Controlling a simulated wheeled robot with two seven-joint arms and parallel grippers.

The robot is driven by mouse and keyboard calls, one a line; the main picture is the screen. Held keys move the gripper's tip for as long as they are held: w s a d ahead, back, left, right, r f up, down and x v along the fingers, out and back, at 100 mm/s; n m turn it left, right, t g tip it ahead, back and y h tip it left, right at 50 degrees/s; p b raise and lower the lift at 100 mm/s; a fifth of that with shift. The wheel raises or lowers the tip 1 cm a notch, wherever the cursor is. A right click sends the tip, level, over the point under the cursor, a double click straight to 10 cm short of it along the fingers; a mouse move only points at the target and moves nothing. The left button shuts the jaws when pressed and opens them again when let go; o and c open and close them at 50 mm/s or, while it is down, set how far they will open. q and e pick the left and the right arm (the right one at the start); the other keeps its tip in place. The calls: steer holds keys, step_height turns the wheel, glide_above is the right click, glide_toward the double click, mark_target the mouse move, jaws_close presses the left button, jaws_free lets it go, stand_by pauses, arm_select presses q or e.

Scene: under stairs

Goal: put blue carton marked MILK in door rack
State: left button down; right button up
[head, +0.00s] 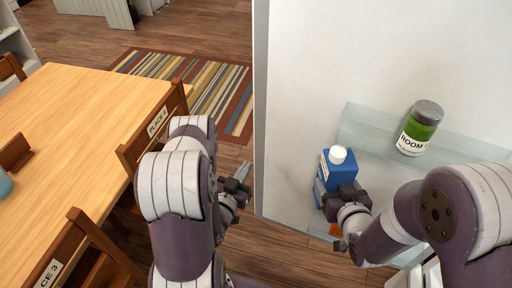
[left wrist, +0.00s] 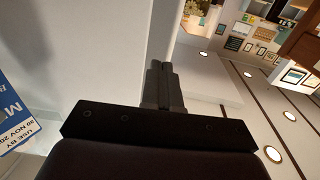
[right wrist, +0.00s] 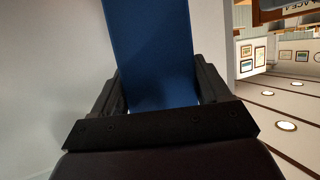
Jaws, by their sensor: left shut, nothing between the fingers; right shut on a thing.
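The blue carton (head: 336,168) with a white cap is upright in the head view, in front of the white door's inner face. My right gripper (head: 345,194) is shut on it. The carton fills the space between the fingers in the right wrist view (right wrist: 150,50), and part of its label shows in the left wrist view (left wrist: 14,112). The clear door rack (head: 375,150) is fixed to the door (head: 305,80). I cannot tell whether the carton touches the rack. My left gripper (head: 243,180) is shut and empty, left of the door's edge.
A green jar (head: 420,128) with a grey lid stands in the rack, right of the carton. A wooden table (head: 75,120) with chairs (head: 150,135) is at the left. A striped rug (head: 205,85) lies on the floor behind. An orange thing (head: 335,230) shows low behind my right arm.

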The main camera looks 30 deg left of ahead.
mark_target(260, 143)
arm_select(q)
steer(key=w, duration=0.5)
steer(key=w+a+p, duration=0.1)
steer(key=w, duration=0.2)
steer(key=shift+w, duration=0.25)
arm_select(e)
steer(key=shift+w+a+r, duration=0.1)
steer(key=shift+r, duration=0.5)
